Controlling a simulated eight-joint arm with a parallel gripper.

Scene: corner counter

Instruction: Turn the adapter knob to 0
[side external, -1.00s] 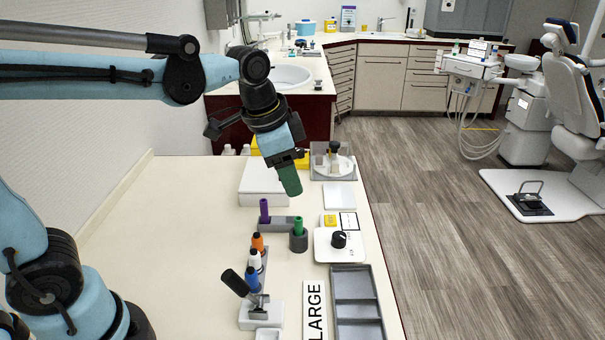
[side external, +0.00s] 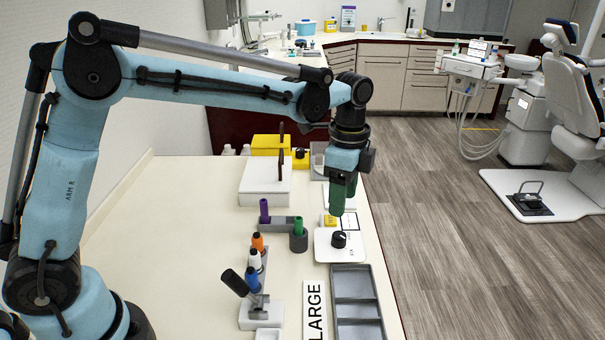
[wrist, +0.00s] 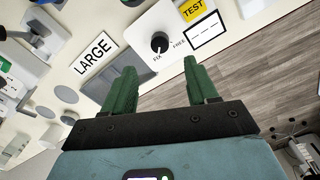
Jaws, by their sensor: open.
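The adapter knob (side external: 339,239) is a black round knob on a white plate (side external: 325,256) near the counter's right edge. In the wrist view the knob (wrist: 159,41) sits between the printed words FIX and FREE, with a light pointer line on it. My gripper (side external: 338,213) has green fingers pointing down, above and just behind the knob in the side view. In the wrist view my gripper (wrist: 158,80) is open and empty, its two fingers apart, with the knob beyond the fingertips and not touched.
A grey tray (side external: 357,302) and a LARGE sign (side external: 315,312) lie in front of the knob plate. A yellow TEST label (wrist: 193,9) and a framed card (wrist: 206,32) are beside it. A green-topped holder (side external: 299,240) and colored markers (side external: 257,243) stand left.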

